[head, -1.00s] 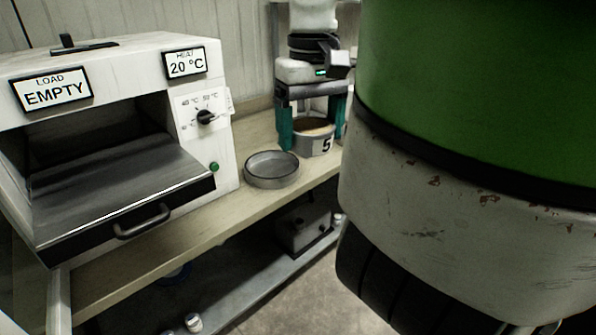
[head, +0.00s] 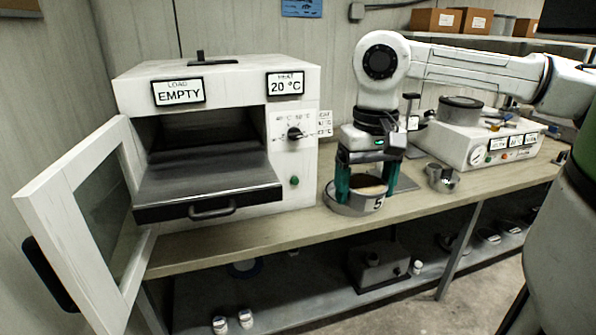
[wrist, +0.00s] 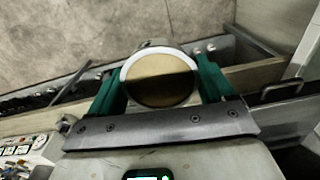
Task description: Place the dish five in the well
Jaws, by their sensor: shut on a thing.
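Dish five (head: 371,199), a round metal dish with pale brown contents and a "5" label, is upright between the two green fingers of my gripper (head: 367,186). The gripper is shut on it. A shallow round metal pan (head: 335,206) sits on the bench, and the dish overlaps it in the head view, covering its right part. I cannot tell whether the dish touches the pan or hangs just above it. The wrist view shows the dish (wrist: 160,80) from above, between the fingers (wrist: 160,88). No thing is marked as the well.
A white oven (head: 215,85) labelled EMPTY and 20 °C stands left, its door (head: 85,215) and tray (head: 210,190) open. A white instrument (head: 485,145) with a round dark-topped vessel (head: 460,109) is farther right. Front bench (head: 260,240) is clear.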

